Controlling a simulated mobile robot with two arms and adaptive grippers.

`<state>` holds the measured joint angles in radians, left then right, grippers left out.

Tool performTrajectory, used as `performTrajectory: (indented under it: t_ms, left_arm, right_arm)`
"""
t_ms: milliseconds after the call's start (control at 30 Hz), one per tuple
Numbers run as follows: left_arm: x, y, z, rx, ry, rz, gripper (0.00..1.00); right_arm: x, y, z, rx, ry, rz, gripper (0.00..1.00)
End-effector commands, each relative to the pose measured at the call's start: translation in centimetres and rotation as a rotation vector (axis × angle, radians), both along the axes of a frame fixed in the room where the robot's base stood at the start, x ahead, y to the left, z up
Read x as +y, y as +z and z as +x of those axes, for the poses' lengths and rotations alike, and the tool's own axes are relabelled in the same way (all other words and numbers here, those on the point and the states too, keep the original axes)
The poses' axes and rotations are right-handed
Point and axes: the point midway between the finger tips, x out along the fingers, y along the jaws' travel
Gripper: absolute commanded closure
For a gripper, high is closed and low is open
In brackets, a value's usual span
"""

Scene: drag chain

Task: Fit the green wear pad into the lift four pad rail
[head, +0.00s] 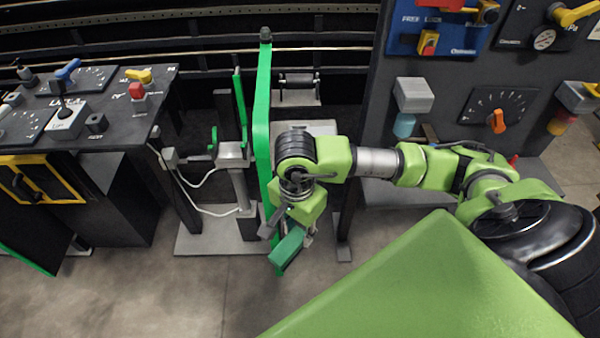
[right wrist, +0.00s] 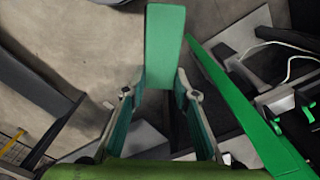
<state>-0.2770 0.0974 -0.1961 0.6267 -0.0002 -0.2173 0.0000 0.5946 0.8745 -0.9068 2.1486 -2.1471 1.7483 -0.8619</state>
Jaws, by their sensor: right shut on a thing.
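The green wear pad (head: 287,249) is a dark green flat block. My right gripper (head: 291,232) is shut on it and holds it above the floor, tilted down to the left in the head view. In the right wrist view the pad (right wrist: 165,45) sticks out beyond the fingers of my right gripper (right wrist: 158,92). A tall bright green upright bar (head: 262,120) stands just left of and behind the gripper; it also runs diagonally on the right of the wrist view (right wrist: 235,95). The pad looks apart from it. I cannot tell which part is the lift four pad rail. My left gripper is not in view.
A grey stand (head: 233,155) with green brackets and white cables is left of the green bar. A control bench (head: 85,95) stands at the left, and a dark panel (head: 500,100) with knobs at the right. The concrete floor (head: 175,295) in front is clear.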

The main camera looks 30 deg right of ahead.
Motion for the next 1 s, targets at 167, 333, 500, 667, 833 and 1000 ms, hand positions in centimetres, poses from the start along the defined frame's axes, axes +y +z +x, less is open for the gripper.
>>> performTrajectory:
  t_ms: [167,333,500,667,833,1000]
  left_arm:
    - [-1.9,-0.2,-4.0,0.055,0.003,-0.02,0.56]
    - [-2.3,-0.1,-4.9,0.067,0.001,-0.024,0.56]
    - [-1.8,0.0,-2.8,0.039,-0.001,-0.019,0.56]
    - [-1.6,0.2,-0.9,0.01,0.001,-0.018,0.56]
    - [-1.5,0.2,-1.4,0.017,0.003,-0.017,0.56]
    - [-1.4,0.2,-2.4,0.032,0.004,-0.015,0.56]
  right_arm:
    - [-1.2,0.7,1.6,-0.012,-0.497,-0.004,1.0]
    - [-2.3,1.3,3.0,-0.022,-0.969,-0.004,1.0]
    - [-3.4,2.0,4.3,-0.027,-1.443,-0.002,1.0]
    - [-4.3,2.7,5.4,-0.03,-1.871,0.0,1.0]
    - [-5.1,3.3,6.3,-0.029,-2.217,0.002,1.0]
    - [-5.5,3.6,6.7,-0.028,-2.394,0.003,1.0]
